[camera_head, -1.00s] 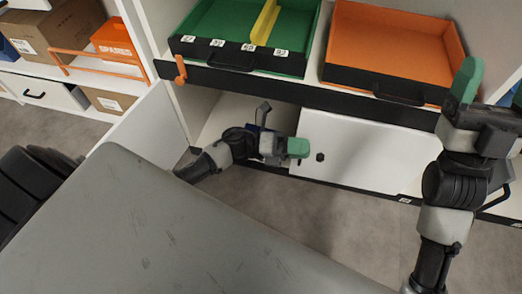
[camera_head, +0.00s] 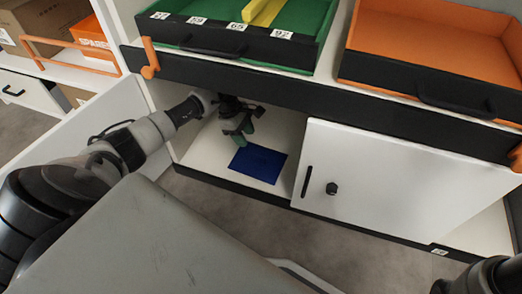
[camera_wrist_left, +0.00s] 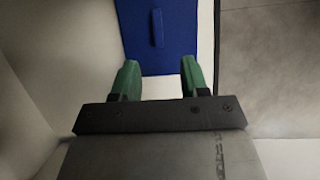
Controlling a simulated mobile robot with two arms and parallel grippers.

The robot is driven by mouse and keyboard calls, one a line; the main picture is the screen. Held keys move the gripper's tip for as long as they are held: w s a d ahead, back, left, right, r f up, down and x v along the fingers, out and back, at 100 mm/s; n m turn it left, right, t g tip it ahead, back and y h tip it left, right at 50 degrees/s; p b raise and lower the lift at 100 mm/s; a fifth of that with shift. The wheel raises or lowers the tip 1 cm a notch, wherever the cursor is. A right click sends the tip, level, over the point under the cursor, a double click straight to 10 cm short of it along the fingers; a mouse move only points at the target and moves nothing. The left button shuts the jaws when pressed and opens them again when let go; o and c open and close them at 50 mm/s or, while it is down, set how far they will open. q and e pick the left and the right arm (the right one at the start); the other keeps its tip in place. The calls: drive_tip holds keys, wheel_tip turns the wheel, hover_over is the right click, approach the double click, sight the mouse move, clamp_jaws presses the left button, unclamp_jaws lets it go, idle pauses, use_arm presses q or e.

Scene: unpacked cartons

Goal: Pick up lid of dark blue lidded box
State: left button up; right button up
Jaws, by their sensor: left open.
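The dark blue box with its lid (camera_head: 258,165) sits on the floor of the open cabinet compartment, left of the white sliding door. In the left wrist view the blue lid (camera_wrist_left: 178,45) lies ahead of the fingers, with a narrow raised blue handle (camera_wrist_left: 157,28) on it. My left gripper (camera_head: 240,135) is inside the compartment, above and at the back left of the lid. Its green fingers (camera_wrist_left: 158,80) are open and empty, apart from the handle. The box sides are hard to make out. My right gripper is out of view; only part of that arm shows at the bottom right.
The white door (camera_head: 400,185) with a black knob closes the right part of the cabinet. A green tray (camera_head: 300,45) and an orange tray (camera_head: 430,50) sit on the shelf above my left arm. The compartment's side wall stands close on the left.

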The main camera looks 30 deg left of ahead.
sight(258, 156)
use_arm(q)
drive_tip(key=b+x, duration=0.2)
drive_tip(key=x, duration=0.3)
drive_tip(key=b+x, duration=0.5)
drive_tip(key=shift+w+d+r, duration=0.1)
drive_tip(key=shift+w+d, duration=0.05)
drive_tip(key=shift+r, duration=0.1)
clamp_jaws()
